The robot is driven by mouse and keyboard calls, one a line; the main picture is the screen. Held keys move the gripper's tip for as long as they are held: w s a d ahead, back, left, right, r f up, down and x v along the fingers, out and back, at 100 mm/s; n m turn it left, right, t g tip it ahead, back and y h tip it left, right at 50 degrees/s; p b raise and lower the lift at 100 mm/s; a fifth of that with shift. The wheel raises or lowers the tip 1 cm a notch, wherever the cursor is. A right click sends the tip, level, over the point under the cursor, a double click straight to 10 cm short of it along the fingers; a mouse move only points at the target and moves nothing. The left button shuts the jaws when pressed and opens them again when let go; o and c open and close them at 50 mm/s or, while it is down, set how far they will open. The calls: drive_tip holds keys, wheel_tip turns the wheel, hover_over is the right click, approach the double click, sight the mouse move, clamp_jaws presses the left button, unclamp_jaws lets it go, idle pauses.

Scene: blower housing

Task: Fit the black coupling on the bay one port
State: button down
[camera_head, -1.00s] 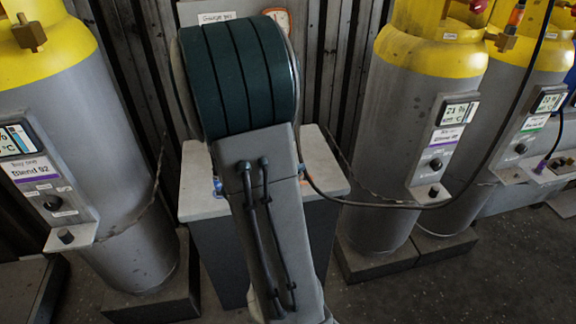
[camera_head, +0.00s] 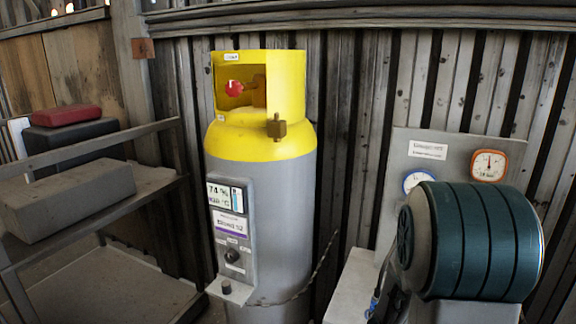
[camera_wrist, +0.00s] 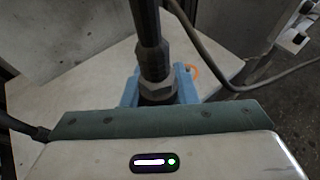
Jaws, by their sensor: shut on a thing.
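My gripper (camera_wrist: 158,88) shows in the wrist view with blue jaws closed on either side of the black coupling (camera_wrist: 154,60). The coupling stands upright between the jaws, with a dark hose or stem rising from it; its lower end is hard to make out. A grey and yellow gas cylinder (camera_head: 262,190) stands left of centre in the head view, with a display panel labelled Blend 02. A small bracket (camera_head: 230,291) with a dark stub (camera_head: 226,286) juts from the panel's foot. The bay number is too small to read now. My gripper is hidden in the head view.
A shelf (camera_head: 150,185) with a grey box (camera_head: 68,200) and a red box (camera_head: 66,115) stands at the left. A gauge board (camera_head: 455,150) is at the right, behind my arm. In the wrist view a cable (camera_wrist: 225,70) loops to the right over a pale surface (camera_wrist: 75,90).

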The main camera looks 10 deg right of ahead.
drive_tip(key=w+a+n+t+y+p, duration=0.1)
drive_tip(key=w+a+n+t+y, duration=0.2)
drive_tip(key=w+a, duration=0.4)
drive_tip(key=w+a+n+t+y, duration=0.4)
drive_tip(key=w+a, duration=0.4)
drive_tip(key=a, duration=1.2)
drive_tip(key=n+y, duration=0.1)
drive_tip(key=n, duration=0.1)
drive_tip(key=shift+r+n+t+y+p, duration=0.25)
drive_tip(key=shift+n+t+y+p, duration=0.05)
drive_tip(key=shift+n+p, duration=0.1)
drive_tip(key=shift+d, duration=0.2)
